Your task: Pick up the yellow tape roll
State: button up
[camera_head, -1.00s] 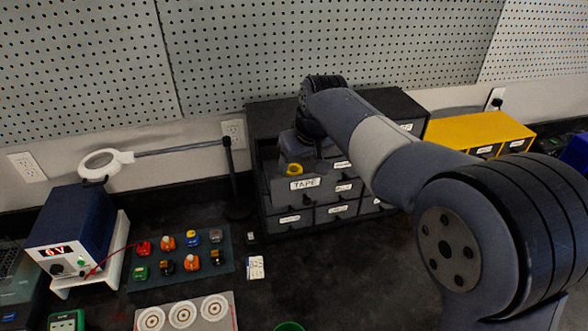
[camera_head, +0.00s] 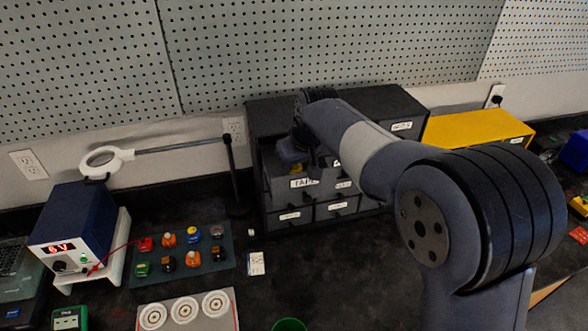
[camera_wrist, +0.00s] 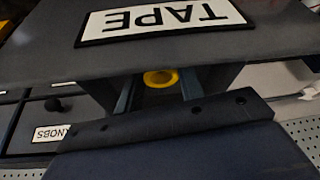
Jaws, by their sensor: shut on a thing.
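The yellow tape roll (camera_wrist: 161,85) shows in the wrist view between the two fingers of my gripper (camera_wrist: 158,92), which is shut on it. The roll is in the open drawer labelled TAPE (camera_head: 308,194), part of the dark drawer cabinet (camera_head: 410,105). In the wrist view the TAPE label (camera_wrist: 160,18) appears upside down, close to my gripper.
Other labelled drawers of the cabinet, one marked KNOBS (camera_wrist: 52,133), are shut. A magnifier stand (camera_head: 232,170) rises just left of the cabinet. A yellow drawer box (camera_head: 475,128) stands to its right. The dark bench (camera_head: 350,265) in front is mostly clear.

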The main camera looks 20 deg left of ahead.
jog(key=shift+c, duration=0.7)
jog(key=shift+r, duration=0.1)
